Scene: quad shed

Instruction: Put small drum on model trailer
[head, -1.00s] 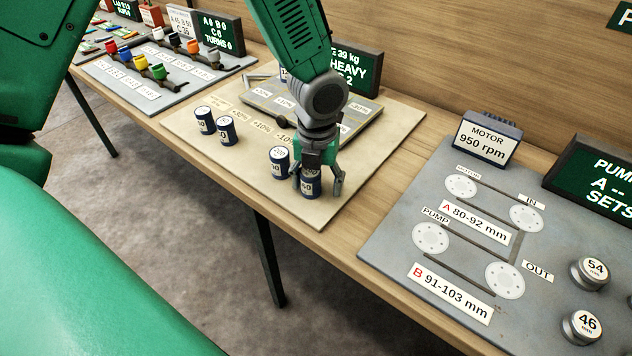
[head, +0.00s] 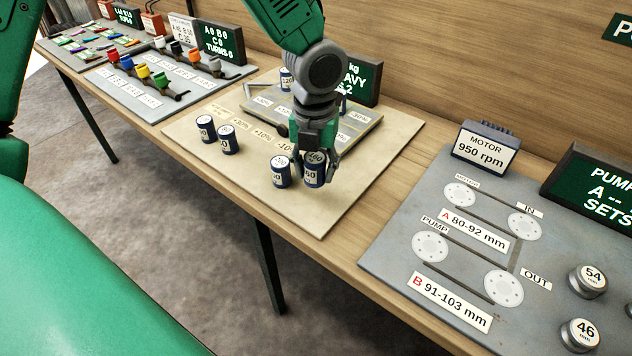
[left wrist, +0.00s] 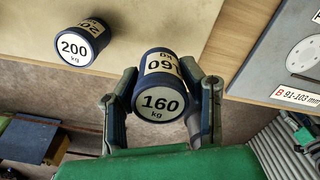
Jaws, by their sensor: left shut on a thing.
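My left gripper (head: 316,170) is shut on a small dark blue drum (head: 314,178) with white labels, near the front right of the beige board. In the left wrist view the same drum (left wrist: 160,98) reads 160 kg and sits between the two fingers (left wrist: 163,95). Another blue drum (head: 280,173) stands just left of it; in the left wrist view a drum (left wrist: 80,44) reads 200 kg. The model trailer (head: 360,128) has a grey deck with percent labels, behind the gripper and partly hidden by it. A drum (head: 287,79) shows at its far left end. My right gripper is not in view.
Two more drums (head: 205,128) (head: 228,140) stand on the board (head: 200,115) at left. A dark display (head: 363,78) stands behind the trailer. A grey pump panel (head: 400,240) lies to the right. The board's front right corner is clear.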

